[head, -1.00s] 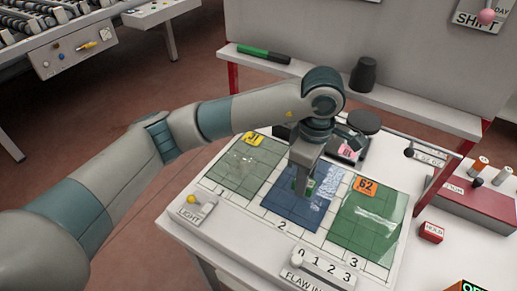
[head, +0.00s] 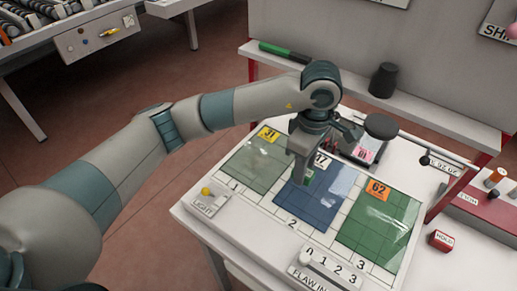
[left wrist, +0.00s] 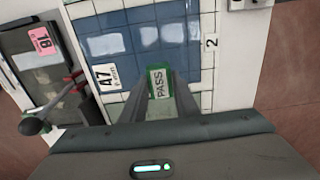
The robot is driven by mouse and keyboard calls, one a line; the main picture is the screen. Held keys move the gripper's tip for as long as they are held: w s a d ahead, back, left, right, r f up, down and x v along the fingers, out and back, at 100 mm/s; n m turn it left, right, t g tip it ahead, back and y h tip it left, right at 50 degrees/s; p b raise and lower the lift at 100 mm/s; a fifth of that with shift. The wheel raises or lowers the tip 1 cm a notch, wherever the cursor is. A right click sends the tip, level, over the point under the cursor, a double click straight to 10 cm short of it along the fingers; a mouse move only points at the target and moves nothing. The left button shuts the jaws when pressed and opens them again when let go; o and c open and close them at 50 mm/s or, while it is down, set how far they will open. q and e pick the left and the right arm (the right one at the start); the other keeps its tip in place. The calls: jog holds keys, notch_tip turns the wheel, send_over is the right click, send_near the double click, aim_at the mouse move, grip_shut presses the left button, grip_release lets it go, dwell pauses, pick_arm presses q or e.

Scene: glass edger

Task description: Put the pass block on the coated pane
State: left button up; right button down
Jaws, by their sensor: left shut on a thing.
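The pass block (left wrist: 160,79) is green with a white PASS label. My left gripper (head: 302,178) is shut on it, and the block shows between the two fingers in the left wrist view. The gripper points down over the blue pane (head: 310,205), which carries a white 47 tag (head: 322,160) and lies at place 2. Whether the block touches the pane cannot be told. A grey-green pane (head: 254,165) tagged 31 lies to the left and a green pane (head: 375,230) tagged 62 to the right. Which pane is coated is not labelled. My right gripper is not in view.
A red HOLD block (head: 441,240) sits at the right of the table. A black device with a pink tag (head: 368,150) and round top stands behind the panes. A numbered slider (head: 330,265) and LIGHT switch (head: 208,202) line the front. A shelf (head: 430,115) runs behind.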

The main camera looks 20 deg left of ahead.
pick_arm(q)
jog(key=p, duration=0.6)
send_over(258, 162)
jog(key=shift+s, duration=0.1)
notch_tip(258, 162, down, 2)
jog(key=shift+f+p, duration=0.25)
jog(key=shift+p, duration=0.85)
jog(key=shift+f, duration=0.5)
